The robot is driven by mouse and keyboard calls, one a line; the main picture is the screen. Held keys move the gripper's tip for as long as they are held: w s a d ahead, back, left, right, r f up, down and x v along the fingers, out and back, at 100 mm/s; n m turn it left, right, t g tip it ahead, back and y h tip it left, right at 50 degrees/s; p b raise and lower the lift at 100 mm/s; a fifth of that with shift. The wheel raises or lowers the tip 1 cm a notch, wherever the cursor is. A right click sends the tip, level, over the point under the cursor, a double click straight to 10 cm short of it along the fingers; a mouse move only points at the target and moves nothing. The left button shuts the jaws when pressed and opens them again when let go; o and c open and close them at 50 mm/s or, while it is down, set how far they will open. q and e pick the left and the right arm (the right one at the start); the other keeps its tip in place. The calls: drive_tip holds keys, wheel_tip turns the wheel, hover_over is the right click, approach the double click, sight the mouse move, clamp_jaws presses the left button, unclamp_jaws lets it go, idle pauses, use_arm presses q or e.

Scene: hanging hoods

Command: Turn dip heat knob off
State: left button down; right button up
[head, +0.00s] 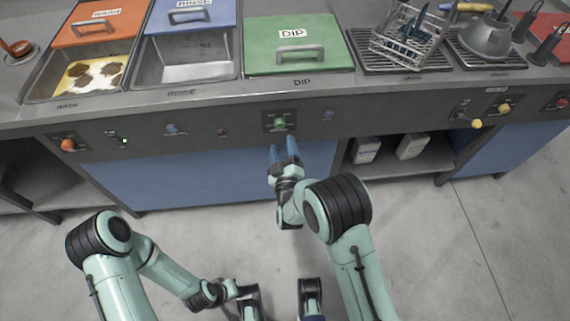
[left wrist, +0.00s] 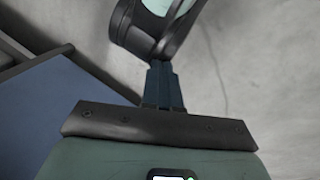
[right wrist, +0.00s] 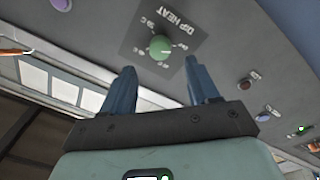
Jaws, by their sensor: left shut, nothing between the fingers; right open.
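The green dip heat knob (head: 280,123) sits on a dark plate on the front control panel, below the green DIP lid (head: 295,45). In the right wrist view the knob (right wrist: 160,47) shows close, with "DIP HEAT" lettering and scale marks on the plate (right wrist: 180,30). Its exact setting is too small to read. My right gripper (head: 284,152) is open and empty, pointing at the panel just below the knob. Its two blue fingers stand apart on either side of the knob's line, not touching it. My left gripper (left wrist: 160,70) is shut and empty, low over the floor.
A wire rack (head: 408,40) stands on the counter. White containers (head: 411,146) sit on the shelf below.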

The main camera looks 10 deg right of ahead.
use_arm(q)
drive_tip(key=shift+s+d+r, duration=0.25)
drive_tip(key=shift+s+r, duration=0.2)
drive_tip(key=shift+s, duration=0.1)
use_arm(e)
drive_tip(key=s, duration=0.7)
drive_tip(key=shift+f, duration=0.25)
drive_tip(key=s+d+f+m+g, duration=0.3)
drive_tip(key=d+f+g, duration=0.2)
drive_tip(key=f, duration=0.5)
drive_tip(key=s+d+f+m+g+y, duration=0.1)
drive_tip(key=s+d+f+m+g, duration=0.2)
drive_tip(key=s+f, duration=0.4)
drive_tip(key=s+d+f+m+g, duration=0.2)
drive_tip(key=s+f+m+g, duration=0.1)
drive_tip(key=s+f+g, duration=0.3)
drive_tip(key=s+a+f+m+g+y, duration=0.1)
drive_tip(key=s+f+m+g+y, duration=0.25)
drive_tip(key=s, duration=0.95)
use_arm(q)
drive_tip(key=s+d+r+g+p, duration=0.1)
drive_tip(key=s+r+g+p, duration=0.1)
drive_tip(key=r+p, duration=1.4)
drive_tip(key=shift+s+d+m+h+p, duration=0.3)
drive_tip(key=shift+s+d+p, duration=0.1)
drive_tip(key=shift+s, duration=0.25)
use_arm(e)
wheel_tip(320, 180, up, 16)
drive_tip(key=s+a+g, duration=0.2)
drive_tip(key=shift+s, duration=0.25)
